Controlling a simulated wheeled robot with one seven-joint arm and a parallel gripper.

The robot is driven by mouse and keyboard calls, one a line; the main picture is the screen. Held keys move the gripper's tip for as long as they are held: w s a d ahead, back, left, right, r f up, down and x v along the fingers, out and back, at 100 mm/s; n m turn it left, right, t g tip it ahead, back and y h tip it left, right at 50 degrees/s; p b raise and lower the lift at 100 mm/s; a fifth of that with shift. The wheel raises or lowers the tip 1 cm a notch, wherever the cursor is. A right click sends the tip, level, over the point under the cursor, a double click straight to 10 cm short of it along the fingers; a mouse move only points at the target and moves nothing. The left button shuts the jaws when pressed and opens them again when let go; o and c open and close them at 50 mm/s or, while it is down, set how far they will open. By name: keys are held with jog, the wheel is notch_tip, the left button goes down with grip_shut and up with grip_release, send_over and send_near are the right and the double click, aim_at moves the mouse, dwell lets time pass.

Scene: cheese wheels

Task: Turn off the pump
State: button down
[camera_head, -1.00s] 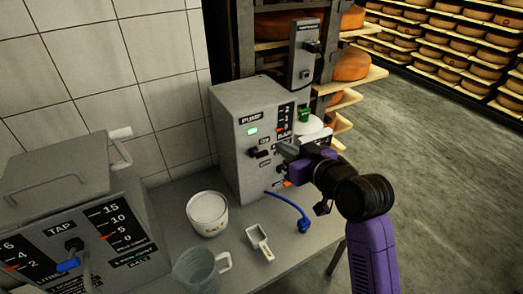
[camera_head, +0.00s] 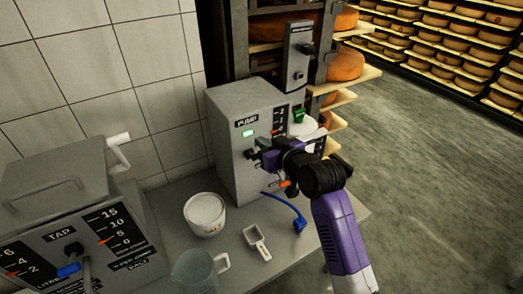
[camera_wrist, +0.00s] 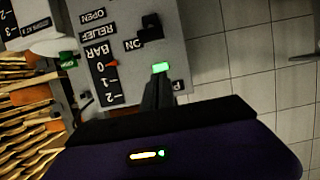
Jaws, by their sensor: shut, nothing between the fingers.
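The pump (camera_head: 232,166) is a grey box on the table with a black "PUMP" label and a lit green lamp (camera_head: 249,133). Its black switch (camera_wrist: 150,28) shows in the wrist view beside a label that reads upside down, apparently "ON". My gripper (camera_head: 259,154) is shut and empty, at the pump's front near the switch. In the wrist view its fingertips (camera_wrist: 158,80) lie just short of the lamp in the picture, with the switch beyond. I cannot tell whether they touch the panel. In the head view my gripper partly hides the switch area.
A gauge scale (camera_wrist: 103,73) and relief label sit beside the switch. A tap machine (camera_head: 75,232) is at left; cheese shelves (camera_head: 440,50) are behind.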

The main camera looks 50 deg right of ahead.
aim_at(255, 155)
jog(key=f, duration=0.4)
jog(key=shift+w+d+f, duration=0.1)
jog(key=shift+w+f, duration=0.05)
jog(key=shift+w, duration=0.2)
jog(key=shift+f, duration=0.2)
